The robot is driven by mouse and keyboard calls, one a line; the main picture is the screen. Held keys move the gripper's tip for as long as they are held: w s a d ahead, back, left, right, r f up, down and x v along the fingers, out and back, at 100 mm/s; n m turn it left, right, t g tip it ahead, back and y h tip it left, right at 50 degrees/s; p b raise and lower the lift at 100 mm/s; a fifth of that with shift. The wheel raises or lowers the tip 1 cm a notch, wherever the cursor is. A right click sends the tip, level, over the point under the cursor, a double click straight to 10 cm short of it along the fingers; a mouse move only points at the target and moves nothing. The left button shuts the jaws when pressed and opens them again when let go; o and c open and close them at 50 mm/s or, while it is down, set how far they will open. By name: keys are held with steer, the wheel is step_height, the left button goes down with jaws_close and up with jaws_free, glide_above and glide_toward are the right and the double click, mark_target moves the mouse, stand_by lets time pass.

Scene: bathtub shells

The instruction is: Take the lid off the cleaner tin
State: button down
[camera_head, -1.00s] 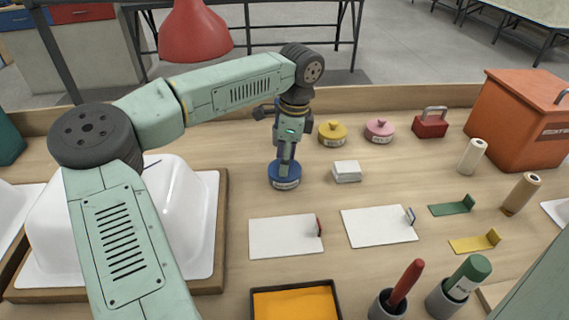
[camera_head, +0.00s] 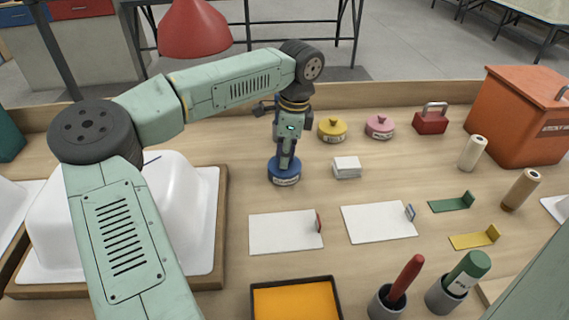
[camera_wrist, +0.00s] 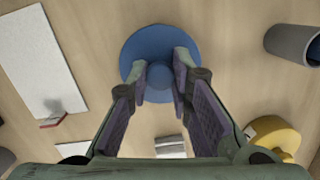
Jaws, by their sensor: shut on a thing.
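A round blue tin (camera_head: 284,177) with a pale label stands on the bench, left of centre; I cannot read the label. Its round blue lid (camera_wrist: 137,51) with a middle knob (camera_wrist: 160,75) fills the top centre of the wrist view. My gripper (camera_head: 286,160) points down over the tin. In the wrist view, my gripper (camera_wrist: 160,78) has a finger on each side of the knob and is shut on it. The tin body is hidden under the lid in the wrist view. I cannot tell whether there is a gap between lid and body.
A yellow tin (camera_head: 332,128) and a pink tin (camera_head: 379,126) stand behind to the right. A small white block (camera_head: 346,167) lies close right of the blue tin. White cards (camera_head: 285,231) lie in front. A white tub shell (camera_head: 165,215) stands left.

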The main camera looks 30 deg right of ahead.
steer(key=shift+r+b, duration=0.35)
steer(key=shift+r, duration=0.2)
step_height(320, 180, up, 2)
steer(key=shift+b, duration=0.6)
steer(key=s+a+r+b, duration=0.2)
steer(key=s+a+b, duration=0.3)
steer(key=s+a, duration=0.5)
steer(key=shift+a, duration=1.05)
